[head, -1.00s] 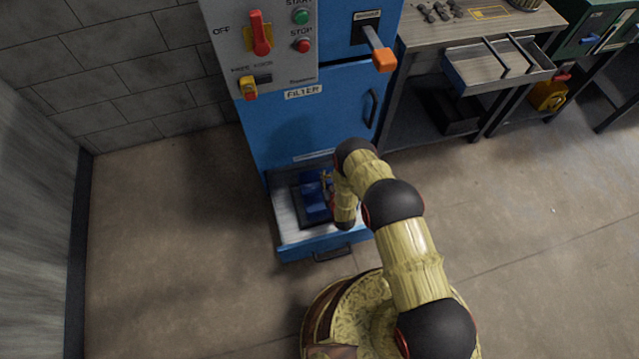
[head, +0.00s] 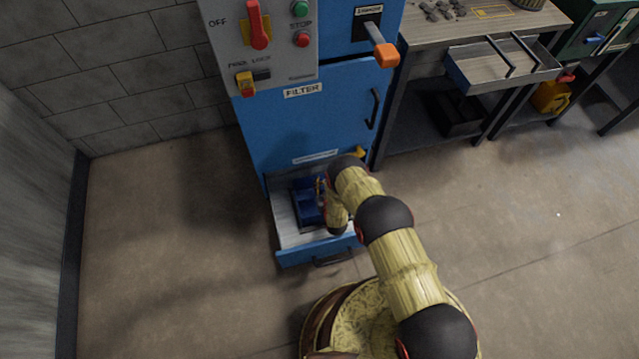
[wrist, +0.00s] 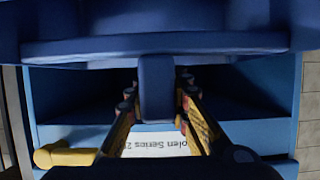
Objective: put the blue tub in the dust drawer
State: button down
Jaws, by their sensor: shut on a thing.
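The blue tub (head: 305,205) is inside the open dust drawer (head: 284,222) at the bottom of the blue filter cabinet, in the head view. My gripper (head: 322,190) is at the tub's right side, partly hidden by my wrist. In the wrist view my gripper (wrist: 158,105) is shut on a blue upright part of the tub (wrist: 155,47), with a finger on each side. I cannot tell whether the tub's base touches the drawer floor.
The blue filter cabinet (head: 300,120) stands behind the drawer, with a control panel (head: 265,40) above. The floor left of the drawer is clear.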

aim_at(323, 191)
jog(key=c, duration=1.6)
grip_release()
jog(key=p+v, duration=0.3)
jog(key=v, duration=0.3)
jog(key=shift+r, duration=0.15)
jog(key=shift+v, duration=0.8)
